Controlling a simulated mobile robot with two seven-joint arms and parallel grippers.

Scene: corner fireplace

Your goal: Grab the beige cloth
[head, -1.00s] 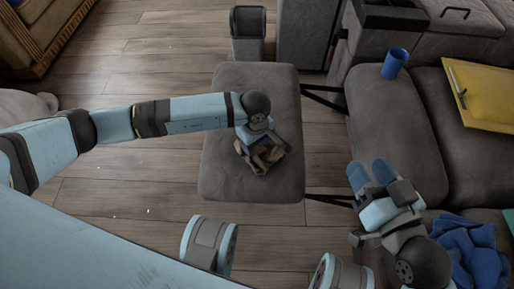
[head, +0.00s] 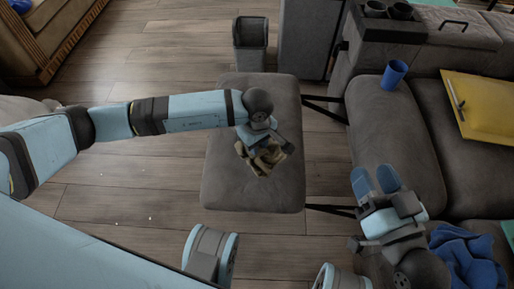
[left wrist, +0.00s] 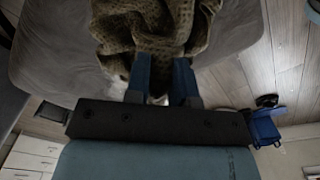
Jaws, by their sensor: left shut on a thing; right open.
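The beige cloth (head: 262,157) lies crumpled on the grey ottoman (head: 226,184), near its middle. It also fills the top of the left wrist view (left wrist: 152,30) and shows a dark pattern there. My left gripper (head: 262,142) is over the cloth, and its hand hides part of it in the head view. In the left wrist view its two blue fingers (left wrist: 161,68) are shut on the cloth, whose folds cover the tips. My right gripper (head: 375,180) is open and empty, at the front of the sofa.
The dark grey sofa (head: 385,125) stands at the right, with a blue cup (head: 394,73), a yellow cushion (head: 480,105) and a blue cloth (head: 468,258) on it. A grey bin (head: 250,45) stands behind the ottoman. Wooden floor (head: 130,195) is open at the left.

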